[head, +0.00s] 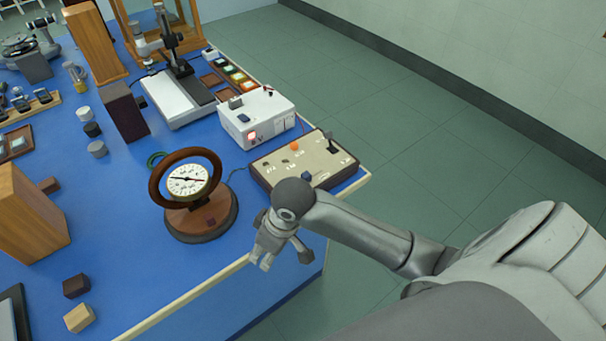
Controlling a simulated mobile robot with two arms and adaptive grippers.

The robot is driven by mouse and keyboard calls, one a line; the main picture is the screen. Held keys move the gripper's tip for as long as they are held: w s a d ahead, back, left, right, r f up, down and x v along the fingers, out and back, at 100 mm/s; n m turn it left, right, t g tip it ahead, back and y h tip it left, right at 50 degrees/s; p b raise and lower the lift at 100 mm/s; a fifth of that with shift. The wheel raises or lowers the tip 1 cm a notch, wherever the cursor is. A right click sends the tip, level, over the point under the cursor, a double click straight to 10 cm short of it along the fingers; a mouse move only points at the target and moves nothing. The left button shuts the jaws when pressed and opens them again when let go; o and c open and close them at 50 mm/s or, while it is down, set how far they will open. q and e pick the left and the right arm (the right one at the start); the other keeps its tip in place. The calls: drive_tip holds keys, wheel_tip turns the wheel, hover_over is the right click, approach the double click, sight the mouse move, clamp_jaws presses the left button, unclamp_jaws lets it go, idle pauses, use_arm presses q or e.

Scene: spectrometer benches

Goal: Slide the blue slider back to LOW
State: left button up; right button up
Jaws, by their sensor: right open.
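A beige control panel (325,160) in a dark case lies near the right corner of the blue bench. A small dark blue knob (307,176), which looks like the blue slider, sits near its front edge, just beyond my wrist. The panel's lettering is too small to read, so I cannot tell which mark the slider is at. My right gripper (285,258) is open and empty, pointing down by the bench's front edge, nearer to me than the panel and apart from the slider. My wrist hides part of the panel's front left. My left gripper is out of view.
The panel also bears an orange knob (294,146) and a black lever (331,142). A round dial gauge (187,181) on a wooden base stands left of my gripper. A white box (258,118) stands behind the panel. Open floor lies right of the bench.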

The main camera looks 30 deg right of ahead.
sight(307, 174)
drive_tip(key=shift+m+g+h, duration=0.5)
drive_tip(key=shift+g+h, duration=0.1)
drive_tip(key=shift+h, duration=0.2)
drive_tip(key=w+d+r, duration=0.1)
drive_tip(key=w+d, duration=0.1)
drive_tip(key=w+d+r, duration=0.1)
drive_tip(key=w+d, duration=0.2)
drive_tip(key=w+d+r, duration=0.2)
drive_tip(key=d, duration=0.1)
drive_tip(key=shift+w+r, duration=0.1)
drive_tip(key=shift+w, duration=0.25)
drive_tip(key=w+d+r+m+g, duration=0.1)
drive_tip(key=w+d+r+m, duration=0.35)
drive_tip(key=d+r, duration=0.55)
drive_tip(key=shift+n+h, duration=0.4)
drive_tip(key=shift+n, duration=0.15)
drive_tip(key=f, duration=0.8)
drive_tip(key=f+p, duration=0.1)
drive_tip(key=f, duration=0.3)
drive_tip(key=shift+w+d, duration=0.1)
drive_tip(key=shift+d, duration=0.2)
drive_tip(key=shift+r, duration=0.1)
drive_tip(key=shift+c, duration=0.5)
clamp_jaws()
